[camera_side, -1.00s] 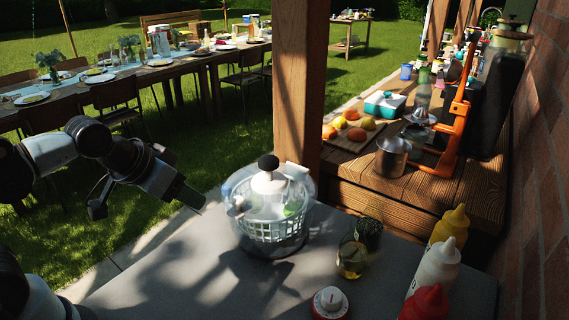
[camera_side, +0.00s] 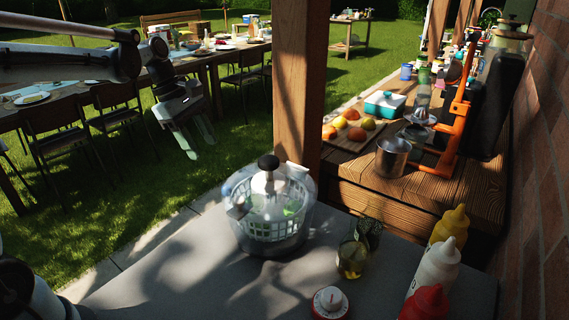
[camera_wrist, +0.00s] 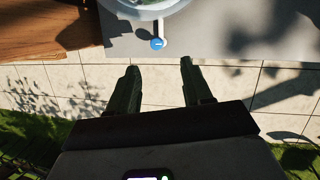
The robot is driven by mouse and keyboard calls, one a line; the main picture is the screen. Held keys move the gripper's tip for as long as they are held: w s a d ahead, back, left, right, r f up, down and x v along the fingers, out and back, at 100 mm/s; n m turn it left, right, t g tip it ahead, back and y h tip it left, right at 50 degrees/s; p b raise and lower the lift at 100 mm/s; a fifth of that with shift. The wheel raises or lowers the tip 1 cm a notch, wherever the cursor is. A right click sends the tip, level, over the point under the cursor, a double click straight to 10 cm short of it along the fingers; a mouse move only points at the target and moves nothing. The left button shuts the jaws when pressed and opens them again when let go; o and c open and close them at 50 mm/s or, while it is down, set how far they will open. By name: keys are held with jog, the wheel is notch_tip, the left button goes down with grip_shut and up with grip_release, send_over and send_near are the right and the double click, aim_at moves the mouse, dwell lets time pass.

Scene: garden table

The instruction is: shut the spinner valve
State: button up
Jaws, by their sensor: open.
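The salad spinner (camera_side: 268,240) stands upright on the grey counter, with a clear bowl, a pale basket with some green inside and a black knob on top. Part of its rim shows at the top of the wrist view (camera_wrist: 150,8). A small round blue knob with a white mark (camera_wrist: 158,43) sticks out from the rim there; it looks like the valve, but I cannot tell its setting. My gripper (camera_side: 199,143) is open and empty, pointing down, left of and above the spinner in the side view. In the wrist view its fingers (camera_wrist: 158,68) are apart, with the blue knob beyond their tips.
A glass jar (camera_side: 352,258), a red-and-white timer-like dial (camera_side: 330,303) and red, white (camera_side: 434,268) and yellow bottles stand on the grey counter (camera_side: 190,275). A wooden post (camera_side: 298,90) rises behind the spinner. The counter's left part is clear.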

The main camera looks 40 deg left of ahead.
jog(key=w+f+n, duration=0.1)
jog(key=f, duration=0.3)
jog(key=w+d+f+n, duration=0.1)
jog(key=f, duration=0.3)
jog(key=w+d+f, duration=0.1)
jog(key=f, duration=0.2)
jog(key=shift+w+d+f+n+g+h, duration=0.1)
jog(key=shift+d+f+n+g+h, duration=0.05)
jog(key=shift+f+n+g+h, duration=0.2)
grip_shut()
